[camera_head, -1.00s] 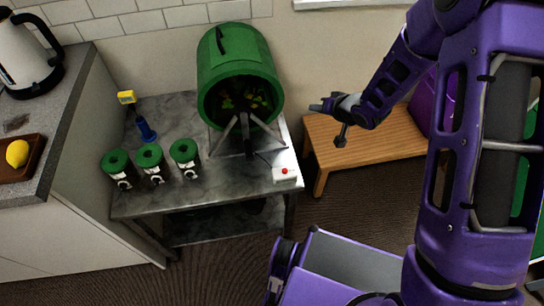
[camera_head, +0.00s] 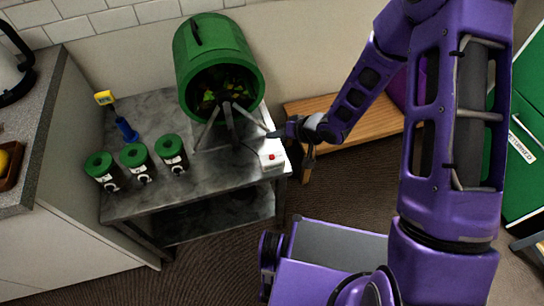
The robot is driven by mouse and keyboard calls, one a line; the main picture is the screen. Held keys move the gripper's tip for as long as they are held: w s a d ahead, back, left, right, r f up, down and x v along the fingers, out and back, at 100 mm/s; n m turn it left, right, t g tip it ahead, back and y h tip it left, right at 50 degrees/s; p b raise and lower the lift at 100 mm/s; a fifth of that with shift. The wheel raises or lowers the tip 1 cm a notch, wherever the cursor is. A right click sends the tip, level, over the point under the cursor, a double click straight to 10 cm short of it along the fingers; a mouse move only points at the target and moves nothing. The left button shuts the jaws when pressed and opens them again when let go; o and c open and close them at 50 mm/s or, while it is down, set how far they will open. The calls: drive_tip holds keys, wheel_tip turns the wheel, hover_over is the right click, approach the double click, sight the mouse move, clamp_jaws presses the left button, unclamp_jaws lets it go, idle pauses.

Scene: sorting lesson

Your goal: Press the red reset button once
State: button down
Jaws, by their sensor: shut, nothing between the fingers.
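The red reset button (camera_head: 271,157) sits on a small white box at the right front corner of the grey metal table (camera_head: 200,187). The button is in plain view and not covered.
A green drum (camera_head: 216,60) on a stand is behind the button. Several green-lidded jars (camera_head: 134,157) and a blue-and-yellow tool (camera_head: 126,130) stand left on the table. A wooden bench (camera_head: 365,128) is to the right. A counter (camera_head: 45,130) is at left.

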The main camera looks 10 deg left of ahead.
drive_tip(key=b, duration=0.6)
hover_over(272, 157)
drive_tip(key=d, duration=0.1)
drive_tip(key=f, duration=0.7)
drive_tip(key=shift+s, duration=0.25)
drive_tip(key=shift+f, duration=0.5)
idle(0.4)
drive_tip(key=shift+f+b, duration=0.4)
drive_tip(key=shift+f, duration=0.05)
drive_tip(key=shift+f, duration=0.45)
idle(0.5)
idle(0.4)
drive_tip(key=shift+r+p, duration=0.7)
drive_tip(key=shift+r, duration=0.2)
